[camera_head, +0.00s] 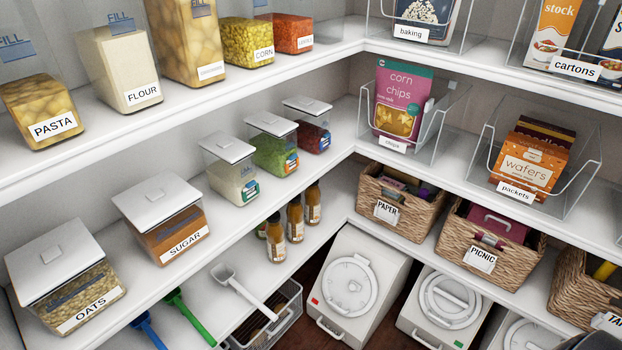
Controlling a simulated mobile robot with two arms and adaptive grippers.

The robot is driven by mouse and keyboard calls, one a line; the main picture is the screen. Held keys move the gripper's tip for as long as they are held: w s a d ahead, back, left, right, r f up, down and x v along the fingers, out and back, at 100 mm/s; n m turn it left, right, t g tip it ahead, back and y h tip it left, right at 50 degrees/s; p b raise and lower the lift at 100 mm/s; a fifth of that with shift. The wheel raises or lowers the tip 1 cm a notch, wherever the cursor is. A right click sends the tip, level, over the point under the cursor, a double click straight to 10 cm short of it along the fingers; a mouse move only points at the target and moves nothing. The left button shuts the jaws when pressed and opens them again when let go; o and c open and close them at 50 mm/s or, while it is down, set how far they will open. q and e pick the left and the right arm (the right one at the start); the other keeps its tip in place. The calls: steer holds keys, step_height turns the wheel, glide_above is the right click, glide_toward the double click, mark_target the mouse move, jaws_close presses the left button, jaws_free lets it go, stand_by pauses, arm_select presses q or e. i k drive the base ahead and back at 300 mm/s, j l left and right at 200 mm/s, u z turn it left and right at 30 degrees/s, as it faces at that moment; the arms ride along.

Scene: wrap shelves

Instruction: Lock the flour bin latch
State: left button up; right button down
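A clear container labelled FLOUR (122,70) stands on the upper left shelf with pale contents. White bins with round lids stand on the floor below the shelves: a left one (391,268), a middle one (412,314) and a partly cut-off one (492,330) at the bottom edge. The left bin has a small red mark and a handle on its front. No flour label is readable on these bins, and I cannot tell the state of any latch. Neither of my grippers is in view.
Containers labelled OATS (88,312) and SUGAR (185,244) stand on the lower left shelf. Scoops (245,290) and a wire basket (285,318) are below it. Wicker baskets marked PAPER (420,218) and PICNIC (505,268) sit on the shelf above the bins.

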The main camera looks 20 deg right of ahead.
mark_target(352, 286)
steer(key=z, duration=1.1)
